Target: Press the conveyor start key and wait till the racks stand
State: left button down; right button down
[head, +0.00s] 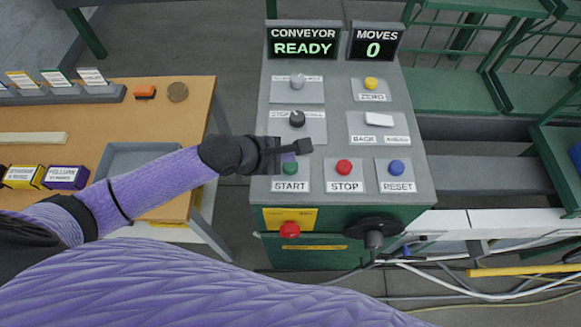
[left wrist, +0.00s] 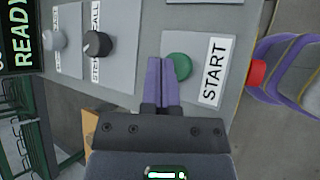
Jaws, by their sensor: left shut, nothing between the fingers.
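The green START key (head: 291,168) sits at the lower left of the grey control panel (head: 330,225). It also shows in the left wrist view (left wrist: 179,66), beside its START label. My left gripper (head: 290,156) is shut and empty, its purple fingertips (left wrist: 162,68) at the key's edge; whether they touch it I cannot tell. The conveyor display (head: 303,41) reads READY and the moves display (head: 373,43) reads 0. My right gripper is not in view.
A red STOP key (head: 344,167) and a blue RESET key (head: 396,167) lie right of START. A black knob (head: 297,119) is just above. A red button (head: 289,230) is on the front. A wooden table (head: 205,92) stands at left, green racks (head: 450,92) at right.

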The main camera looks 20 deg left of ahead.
pick_arm(q)
jog(key=shift+f, duration=0.15)
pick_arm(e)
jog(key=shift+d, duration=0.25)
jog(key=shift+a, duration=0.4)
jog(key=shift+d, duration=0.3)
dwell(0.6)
pick_arm(q)
jog(key=shift+f, duration=0.2)
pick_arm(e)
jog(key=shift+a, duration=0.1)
pick_arm(q)
jog(key=shift+f, duration=0.25)
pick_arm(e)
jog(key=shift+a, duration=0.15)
